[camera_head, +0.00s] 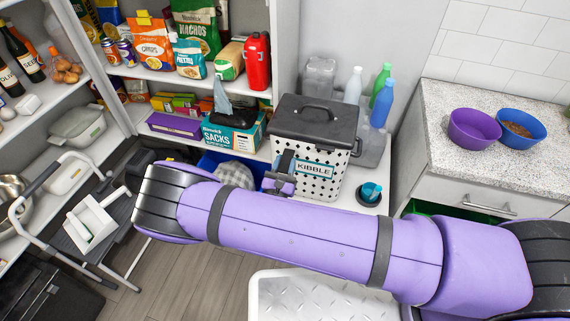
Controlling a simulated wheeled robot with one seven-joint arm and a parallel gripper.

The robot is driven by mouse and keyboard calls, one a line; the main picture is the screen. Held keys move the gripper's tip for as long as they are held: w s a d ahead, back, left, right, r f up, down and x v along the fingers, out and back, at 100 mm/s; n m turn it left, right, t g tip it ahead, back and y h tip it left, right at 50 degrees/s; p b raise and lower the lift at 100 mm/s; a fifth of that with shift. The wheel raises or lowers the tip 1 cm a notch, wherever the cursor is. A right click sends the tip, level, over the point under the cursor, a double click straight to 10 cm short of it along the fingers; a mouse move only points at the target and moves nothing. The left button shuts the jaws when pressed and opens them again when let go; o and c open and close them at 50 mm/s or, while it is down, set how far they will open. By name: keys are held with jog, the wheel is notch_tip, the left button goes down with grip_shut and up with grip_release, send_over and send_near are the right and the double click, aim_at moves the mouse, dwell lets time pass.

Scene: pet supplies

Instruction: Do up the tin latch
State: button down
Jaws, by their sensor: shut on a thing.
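The kibble tin (318,150) is white with black dots, a KIBBLE label and a dark grey lid (315,116) with a handle. It stands upright on the low white shelf, and the lid sits on top. A small metal fitting (357,147) shows on its right side. My gripper (284,165) is at the tin's left front edge, below the lid. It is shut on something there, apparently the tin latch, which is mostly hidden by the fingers. I cannot tell the latch's exact position.
A step stool (88,215) stands at left. A counter (490,110) holds two bowls.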

aim_at(285, 163)
jog(key=shift+r, duration=0.15)
jog(key=g, duration=0.1)
jog(key=r+g, duration=0.1)
jog(key=shift+r+g+y, duration=0.25)
jog(key=shift+g+y, duration=0.05)
jog(key=shift+y, duration=0.1)
jog(key=r+g+y, duration=0.1)
jog(key=g, duration=0.1)
jog(key=shift+w+r+g, duration=0.1)
jog(key=shift+r+g, duration=0.1)
jog(key=shift+g, duration=0.1)
jog(key=g, duration=0.1)
jog(key=r+g+y, duration=0.1)
jog(key=g, duration=0.1)
jog(key=shift+w+d+r, duration=0.2)
jog(key=shift+w+r, duration=0.1)
jog(key=shift+w, duration=0.05)
jog(key=shift+w+d+r+g+y, duration=0.1)
jog(key=shift+w+r+g+y, duration=0.2)
jog(key=shift+g, duration=0.5)
jog(key=shift+w+r+g+y, duration=0.2)
jog(key=shift+g+y, duration=0.2)
jog(key=shift+g, duration=0.4)
jog(key=c, duration=0.7)
grip_release()
